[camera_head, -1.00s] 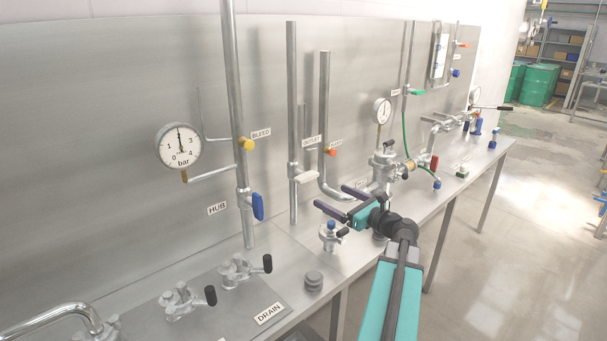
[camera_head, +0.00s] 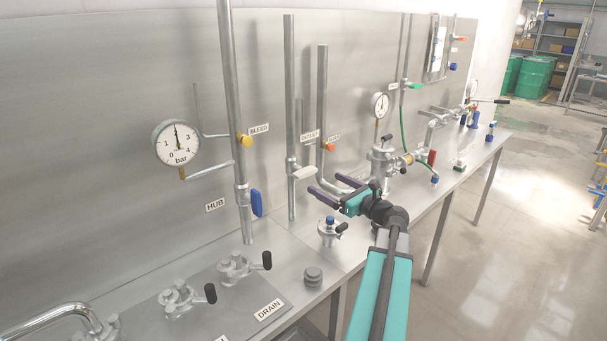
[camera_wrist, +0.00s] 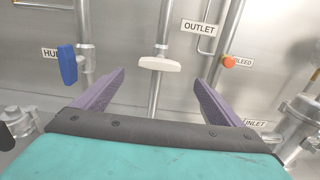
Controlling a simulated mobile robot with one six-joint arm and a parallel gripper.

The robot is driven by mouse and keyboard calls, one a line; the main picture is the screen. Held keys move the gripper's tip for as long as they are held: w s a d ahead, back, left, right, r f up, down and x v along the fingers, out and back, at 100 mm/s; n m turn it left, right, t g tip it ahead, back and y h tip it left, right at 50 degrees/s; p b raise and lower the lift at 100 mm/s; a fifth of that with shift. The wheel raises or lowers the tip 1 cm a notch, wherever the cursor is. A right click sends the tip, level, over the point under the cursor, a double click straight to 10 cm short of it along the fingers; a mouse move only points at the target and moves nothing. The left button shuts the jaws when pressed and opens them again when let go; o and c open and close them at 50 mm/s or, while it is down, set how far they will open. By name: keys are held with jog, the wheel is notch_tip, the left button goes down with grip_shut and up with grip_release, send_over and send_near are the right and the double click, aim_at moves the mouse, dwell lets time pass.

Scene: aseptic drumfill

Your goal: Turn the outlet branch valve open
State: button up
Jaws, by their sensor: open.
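The outlet branch valve has a white handle (camera_head: 304,174) on a vertical pipe beside the OUTLET label (camera_head: 310,136). The handle sticks out crosswise to its pipe. In the wrist view the white handle (camera_wrist: 159,64) lies level across the pipe, ahead of my gripper and between the lines of its two fingers. My gripper (camera_head: 318,193) is open and empty, with its purple fingers spread. It is in front of the panel, a little below and right of the handle, and not touching it. The gripper also shows in the wrist view (camera_wrist: 160,85).
A blue handle (camera_head: 257,203) on the HUB pipe stands to the left, and an orange knob (camera_head: 330,147) to the right. A small clamp fitting with a blue top (camera_head: 330,230) stands on the bench below my gripper. A pressure gauge (camera_head: 177,143) is at the left.

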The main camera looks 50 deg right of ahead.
aim_at(309, 174)
jog(key=w+p, duration=0.1)
jog(key=w, duration=0.3)
jog(key=w+p, duration=0.1)
jog(key=w, duration=0.2)
jog(key=w+p, duration=0.1)
jog(key=w, duration=0.3)
jog(key=shift+w+d, duration=0.35)
jog(key=shift+d, duration=0.05)
